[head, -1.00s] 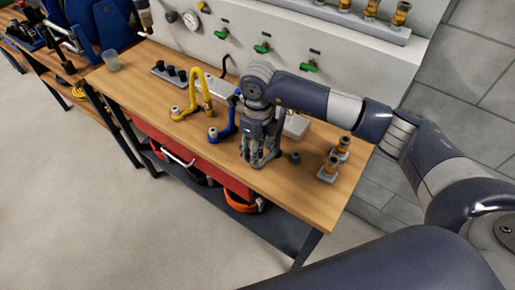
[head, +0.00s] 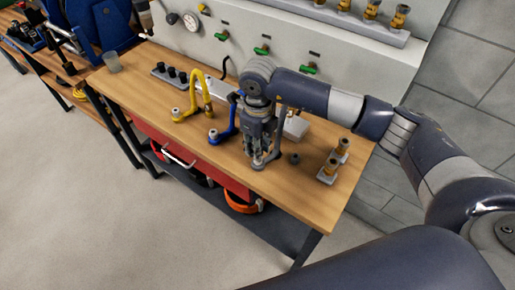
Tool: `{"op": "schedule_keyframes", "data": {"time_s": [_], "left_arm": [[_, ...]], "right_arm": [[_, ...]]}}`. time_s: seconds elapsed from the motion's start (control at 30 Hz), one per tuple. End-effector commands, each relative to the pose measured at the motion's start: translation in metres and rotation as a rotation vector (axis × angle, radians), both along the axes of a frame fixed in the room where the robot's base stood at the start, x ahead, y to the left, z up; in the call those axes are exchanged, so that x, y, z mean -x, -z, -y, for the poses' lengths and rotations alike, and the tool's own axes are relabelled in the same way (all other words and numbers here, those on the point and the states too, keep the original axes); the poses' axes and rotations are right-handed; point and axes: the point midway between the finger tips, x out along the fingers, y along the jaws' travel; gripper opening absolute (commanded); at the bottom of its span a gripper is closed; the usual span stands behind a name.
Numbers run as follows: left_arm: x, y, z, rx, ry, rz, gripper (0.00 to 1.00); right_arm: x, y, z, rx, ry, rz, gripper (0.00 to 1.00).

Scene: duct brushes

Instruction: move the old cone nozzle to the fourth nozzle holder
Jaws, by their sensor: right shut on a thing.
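My right gripper (head: 259,160) points down at the bench and is shut on a small part at the foot of a grey arched stand (head: 281,115). The part looks like the old cone nozzle, but the fingers hide most of it. A blue arched stand (head: 229,131) and a yellow one (head: 195,90) stand to the left, each with a small round foot. Brass nozzles (head: 342,147) sit on small grey blocks at the right. Several more brass nozzles (head: 371,10) stand on a wall shelf.
A small dark piece (head: 295,158) lies right of the gripper. A grey rack with several dark pegs (head: 170,73) and a grey cup (head: 112,62) are at the back left. The bench's (head: 285,190) front right is clear. A wall panel with green valves (head: 262,51) stands behind.

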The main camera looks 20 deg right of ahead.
Motion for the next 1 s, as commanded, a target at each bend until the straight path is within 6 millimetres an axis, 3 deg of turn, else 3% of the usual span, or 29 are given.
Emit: {"op": "schedule_keyframes", "data": {"time_s": [1.0], "left_arm": [[0.0, -0.02, 0.0, 0.0, 0.0, -0.001, 0.4]], "right_arm": [[0.0, -0.041, 0.001, 0.002, 0.0, -0.001, 0.0]]}}
